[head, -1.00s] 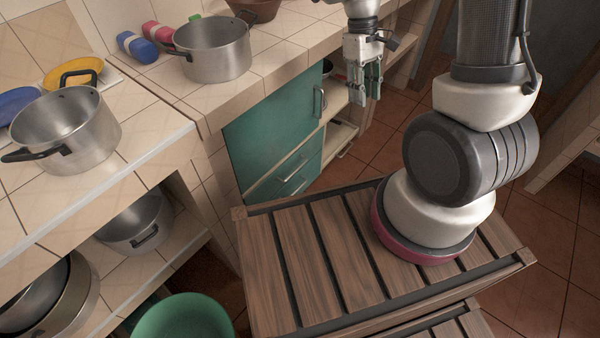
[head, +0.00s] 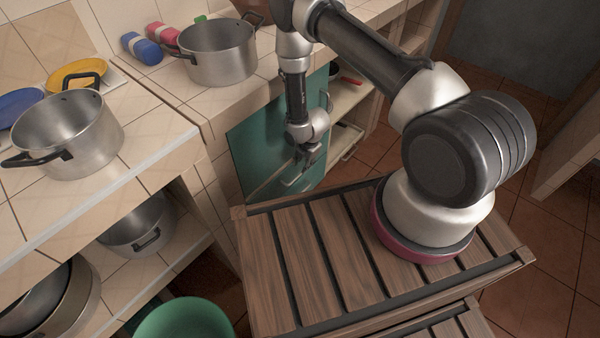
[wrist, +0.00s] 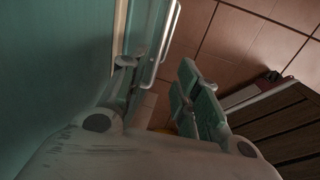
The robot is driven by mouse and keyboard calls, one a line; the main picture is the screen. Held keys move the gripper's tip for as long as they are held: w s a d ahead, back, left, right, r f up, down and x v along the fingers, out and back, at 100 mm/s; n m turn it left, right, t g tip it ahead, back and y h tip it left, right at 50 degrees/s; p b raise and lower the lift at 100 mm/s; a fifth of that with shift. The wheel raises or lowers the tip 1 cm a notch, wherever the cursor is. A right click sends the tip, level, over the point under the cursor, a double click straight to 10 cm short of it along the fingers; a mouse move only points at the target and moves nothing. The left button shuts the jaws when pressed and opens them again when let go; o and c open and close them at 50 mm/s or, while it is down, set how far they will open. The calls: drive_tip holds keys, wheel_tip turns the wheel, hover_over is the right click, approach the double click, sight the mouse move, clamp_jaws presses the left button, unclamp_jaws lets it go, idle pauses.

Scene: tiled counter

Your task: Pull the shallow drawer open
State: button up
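The teal drawer front (head: 272,189) sits low in the cabinet under the counter, below a larger teal door (head: 262,140). Its pale bar handle (head: 292,181) shows just below my gripper (head: 308,153). In the wrist view, a pale bar handle (wrist: 160,48) stands off the teal front (wrist: 139,28), ahead of and between the two fingers of my gripper (wrist: 160,88). The fingers are apart, and nothing is clearly held. The left finger is close to the teal front and partly hidden. Whether either finger touches the handle I cannot tell. The drawer looks shut.
A slatted wooden top (head: 315,260) lies close in front of the cabinet. Steel pots (head: 216,58) stand on the tiled counter (head: 165,85). Open shelves (head: 347,98) are right of the teal door. A green bowl (head: 185,318) is at the lower left. Tiled floor shows at right.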

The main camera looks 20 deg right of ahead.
sight(300, 175)
drive_tip(key=f, duration=0.2)
drive_tip(key=w+f, duration=0.1)
drive_tip(key=f, duration=0.2)
drive_tip(key=a+f, duration=0.1)
drive_tip(key=f, duration=0.1)
drive_tip(key=shift+w+f, duration=0.2)
drive_tip(key=shift+f, duration=0.1)
drive_tip(key=shift+d, duration=0.1)
clamp_jaws()
